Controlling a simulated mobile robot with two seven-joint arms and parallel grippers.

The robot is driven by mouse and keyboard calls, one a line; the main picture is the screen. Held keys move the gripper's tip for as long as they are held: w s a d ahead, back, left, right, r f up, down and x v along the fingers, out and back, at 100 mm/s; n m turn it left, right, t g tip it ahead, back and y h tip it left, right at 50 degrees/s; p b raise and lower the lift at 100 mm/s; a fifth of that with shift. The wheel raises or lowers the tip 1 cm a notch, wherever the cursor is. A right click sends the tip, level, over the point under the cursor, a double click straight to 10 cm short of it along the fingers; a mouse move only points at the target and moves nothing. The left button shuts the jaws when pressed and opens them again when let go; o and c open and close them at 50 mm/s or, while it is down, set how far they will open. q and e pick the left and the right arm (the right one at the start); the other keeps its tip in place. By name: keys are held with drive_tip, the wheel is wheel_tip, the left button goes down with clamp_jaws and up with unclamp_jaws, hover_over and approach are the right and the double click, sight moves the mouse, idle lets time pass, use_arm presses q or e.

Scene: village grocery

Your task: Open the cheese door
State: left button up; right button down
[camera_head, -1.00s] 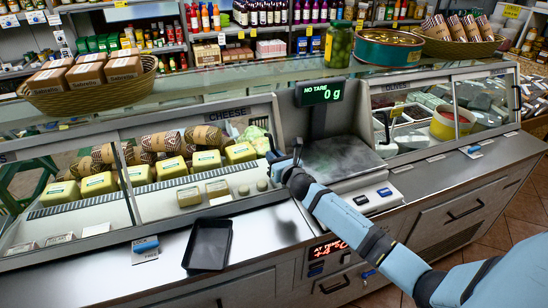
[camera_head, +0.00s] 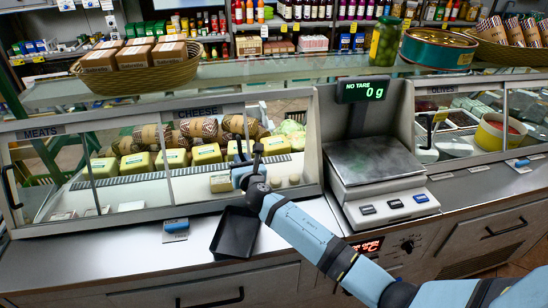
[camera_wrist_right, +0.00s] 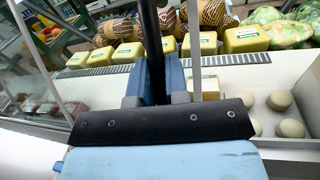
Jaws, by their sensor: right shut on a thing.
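The cheese door is a glass front panel (camera_head: 205,172) under the CHEESE label on the counter case. Its dark upright handle (camera_head: 258,154) also shows in the right wrist view (camera_wrist_right: 154,45). My right gripper (camera_head: 245,175) is shut on this handle, its blue fingers on either side of it. The handle stands left of the case's right end, and the part to its right looks uncovered. Yellow cheeses (camera_head: 207,154) and wrapped rolls (camera_head: 200,128) lie inside. My left gripper is not in view.
A black tray (camera_head: 236,233) lies on the counter below my right gripper. A scale (camera_head: 372,160) stands to the right, its display reading 0 g. A basket of boxes (camera_head: 150,75) and an olive jar (camera_head: 385,45) stand on top.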

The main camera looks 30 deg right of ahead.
drive_tip(key=b, duration=0.2)
approach(185, 158)
drive_tip(key=w, duration=0.4)
drive_tip(key=shift+w+d, duration=0.15)
drive_tip(key=shift+w, duration=0.2)
drive_tip(key=c, duration=1.1)
unclamp_jaws()
drive_tip(key=shift+s, duration=0.1)
drive_tip(key=s, duration=1.3)
drive_tip(key=shift+s+a, duration=0.3)
drive_tip(key=shift+a, duration=0.1)
